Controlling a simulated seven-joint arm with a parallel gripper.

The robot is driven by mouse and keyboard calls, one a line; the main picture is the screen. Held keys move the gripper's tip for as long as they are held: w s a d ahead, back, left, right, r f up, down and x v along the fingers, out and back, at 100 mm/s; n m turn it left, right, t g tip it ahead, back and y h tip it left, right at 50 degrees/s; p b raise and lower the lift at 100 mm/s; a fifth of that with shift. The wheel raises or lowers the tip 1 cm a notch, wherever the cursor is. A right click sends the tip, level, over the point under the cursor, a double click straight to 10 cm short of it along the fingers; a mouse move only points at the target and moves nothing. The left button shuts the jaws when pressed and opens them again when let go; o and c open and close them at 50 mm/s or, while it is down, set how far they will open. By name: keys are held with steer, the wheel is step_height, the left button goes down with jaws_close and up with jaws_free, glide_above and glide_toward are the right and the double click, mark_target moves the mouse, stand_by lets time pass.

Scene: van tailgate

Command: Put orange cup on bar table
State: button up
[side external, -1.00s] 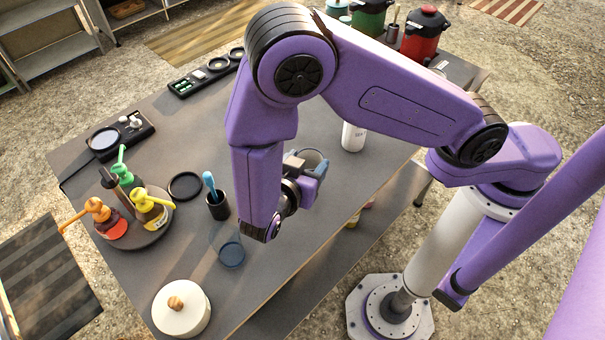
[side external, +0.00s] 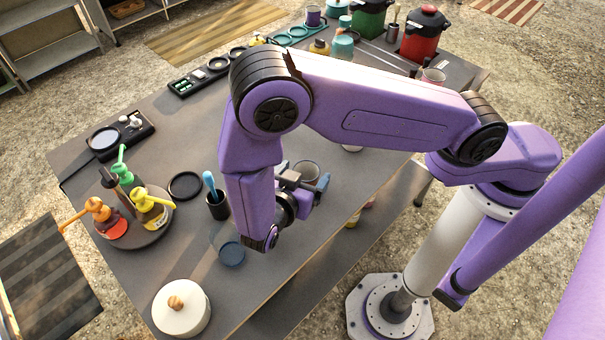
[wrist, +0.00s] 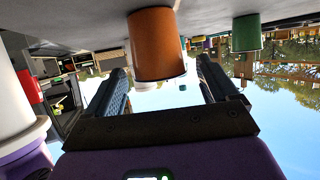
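The orange cup (wrist: 157,45) fills the middle of the wrist view, which shows the scene upside down. It lies between and beyond the fingers of my gripper (wrist: 165,88), with gaps on both sides. My gripper is open. In the side view my gripper (side external: 305,183) is low over the right part of the grey table (side external: 130,250), probably the bar table. A round cup rim (side external: 307,167) shows just behind the fingers; its colour is unclear there. I cannot tell whether the cup's base touches the table.
A blue-handled tool stands in a black holder (side external: 217,206) left of my gripper. A dark blue disc (side external: 231,253), a white lidded pot (side external: 181,308) and a round tray of pump bottles (side external: 150,232) are nearby. A green cup (wrist: 246,33) shows in the wrist view.

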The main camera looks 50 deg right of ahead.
steer(key=shift+r, duration=0.2)
steer(key=v, duration=1.2)
